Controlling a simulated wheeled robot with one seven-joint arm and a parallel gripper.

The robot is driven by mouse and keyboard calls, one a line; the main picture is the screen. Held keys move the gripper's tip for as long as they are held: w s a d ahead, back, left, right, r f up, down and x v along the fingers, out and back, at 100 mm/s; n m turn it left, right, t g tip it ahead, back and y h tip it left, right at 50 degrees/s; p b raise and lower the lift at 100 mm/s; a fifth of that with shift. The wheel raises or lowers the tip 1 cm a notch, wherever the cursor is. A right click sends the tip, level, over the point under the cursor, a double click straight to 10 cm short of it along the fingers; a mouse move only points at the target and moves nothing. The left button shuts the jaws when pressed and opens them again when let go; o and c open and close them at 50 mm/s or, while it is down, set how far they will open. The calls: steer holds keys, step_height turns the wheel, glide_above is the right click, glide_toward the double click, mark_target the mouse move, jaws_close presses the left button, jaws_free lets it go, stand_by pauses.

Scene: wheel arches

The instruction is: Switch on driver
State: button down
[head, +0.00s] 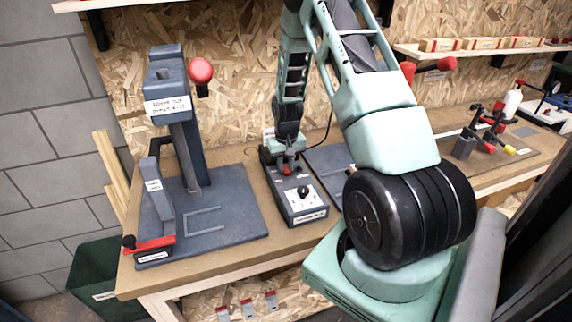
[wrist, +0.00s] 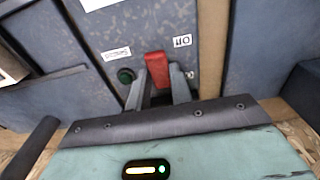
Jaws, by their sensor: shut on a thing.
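The driver appears to be the grey box (head: 302,211) in the middle of the bench, with a pale panel and a black knob on its front part. In the wrist view, a red switch lever (wrist: 157,66) stands on a grey surface (wrist: 145,25), near an upside-down "ON" label (wrist: 182,41). My gripper (head: 287,166) reaches down over the rear of the box. It also shows in the wrist view (wrist: 160,84), with its two fingers shut on the red lever. The fingers hide the lever's lower part.
A grey press-like stand (head: 225,205) with a red ball handle (head: 201,71) stands to the left. A flat dark plate (head: 328,165) lies right of the box. Red and black fixtures (head: 490,135) stand farther right. A shelf (head: 470,50) runs along the wall.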

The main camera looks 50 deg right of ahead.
mark_target(287, 171)
steer(key=c, duration=1.2)
jaws_free()
steer(key=shift+c, duration=0.2)
steer(key=shift+r, duration=0.15)
step_height(287, 171, up, 17)
steer(key=b, duration=0.4)
steer(key=shift+s+a, duration=0.3)
steer(key=shift+s, duration=0.15)
steer(key=s+a+n, duration=0.3)
steer(key=s+a, duration=0.1)
steer(key=a, duration=0.8)
steer(key=s+a+f+n+t+y+b, duration=0.1)
steer(key=s+a+n, duration=0.25)
steer(key=a, duration=0.75)
steer(key=s+a+n, duration=0.3)
steer(key=s+a, duration=0.2)
steer(key=a, duration=0.7)
steer(key=s+a+n+g, duration=0.1)
steer(key=s+a+n, duration=0.3)
steer(key=s+a, duration=0.4)
steer(key=shift+s+a+n+g+b, duration=0.35)
steer(key=shift+s+b, duration=0.1)
steer(key=shift+s, duration=0.3)
